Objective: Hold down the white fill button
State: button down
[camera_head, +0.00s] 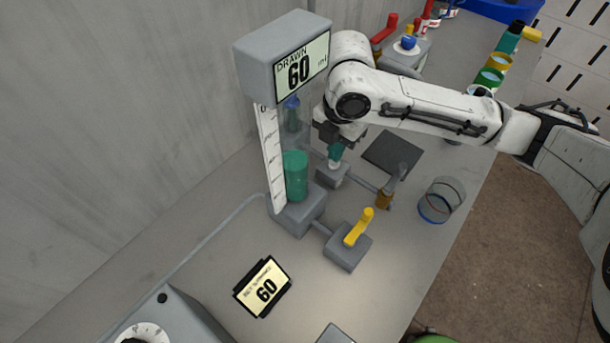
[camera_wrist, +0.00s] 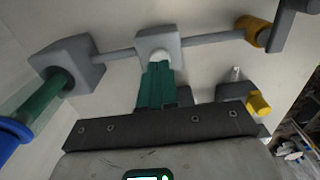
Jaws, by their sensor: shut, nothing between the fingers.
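The white fill button (camera_head: 335,165) sits on top of a small grey block (camera_head: 331,178) beside the measuring column. It also shows as a white dome on its block in the wrist view (camera_wrist: 160,56). My gripper (camera_head: 336,153) points down with its green fingers shut and empty. The fingertips (camera_wrist: 157,66) are right at the button and appear to touch it; I cannot tell how far it is pressed. The clear column (camera_head: 295,175) holds green liquid in its lower part. Its display (camera_head: 302,66) reads DRAWN 60 ml.
A yellow lever (camera_head: 359,228) stands on a grey block in front. A card (camera_head: 263,286) reads 60. A clear beaker (camera_head: 441,200) stands to the right near the brass spout (camera_head: 384,198). A dark plate (camera_head: 392,152) lies behind. Coloured containers (camera_head: 489,79) stand at the back right.

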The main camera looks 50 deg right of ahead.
jog(key=shift+f+b, duration=0.85)
jog(key=shift+f, duration=0.2)
jog(key=shift+r, duration=0.15)
dwell(2.3)
jog(key=shift+r+p, duration=3)
jog(key=shift+r, duration=0.45)
jog(key=shift+f, duration=0.1)
